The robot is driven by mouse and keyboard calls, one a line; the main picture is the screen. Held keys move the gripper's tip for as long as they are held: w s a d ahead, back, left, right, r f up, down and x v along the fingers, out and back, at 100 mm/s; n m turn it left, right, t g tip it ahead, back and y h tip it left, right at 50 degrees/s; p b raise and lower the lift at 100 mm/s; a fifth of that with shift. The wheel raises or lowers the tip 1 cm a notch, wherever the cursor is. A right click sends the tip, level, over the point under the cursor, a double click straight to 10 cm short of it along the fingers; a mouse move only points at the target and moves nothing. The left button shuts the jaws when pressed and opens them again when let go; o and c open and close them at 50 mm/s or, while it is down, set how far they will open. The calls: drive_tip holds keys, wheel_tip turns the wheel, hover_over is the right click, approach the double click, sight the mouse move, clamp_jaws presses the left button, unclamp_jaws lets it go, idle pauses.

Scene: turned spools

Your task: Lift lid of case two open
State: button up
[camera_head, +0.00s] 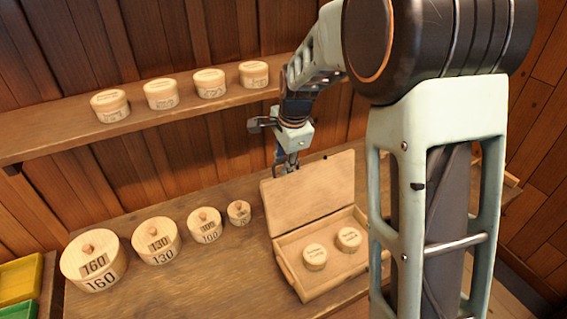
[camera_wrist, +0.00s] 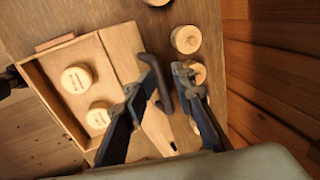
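A wooden case (camera_head: 290,268) stands on the bench in the head view, and its lid (camera_head: 315,190) is raised, standing up along the back edge. I see no number on the case. Inside are two round wooden pieces with writing, a left one (camera_head: 315,257) and a right one (camera_head: 348,238). The wrist view shows the open case (camera_wrist: 50,85) and the lid (camera_wrist: 123,50) from above. My gripper (camera_head: 287,168) is at the lid's upper left edge; in the wrist view its fingers (camera_wrist: 165,65) are apart. I cannot tell whether a finger touches the lid.
Several round lidded boxes, such as the one marked 160 (camera_head: 92,262), stand in a row left of the case. A wall shelf (camera_head: 60,132) behind holds several small round boxes. A yellow bin (camera_head: 20,280) is at the far left. My arm hides the right side.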

drive_tip(key=v, duration=1.2)
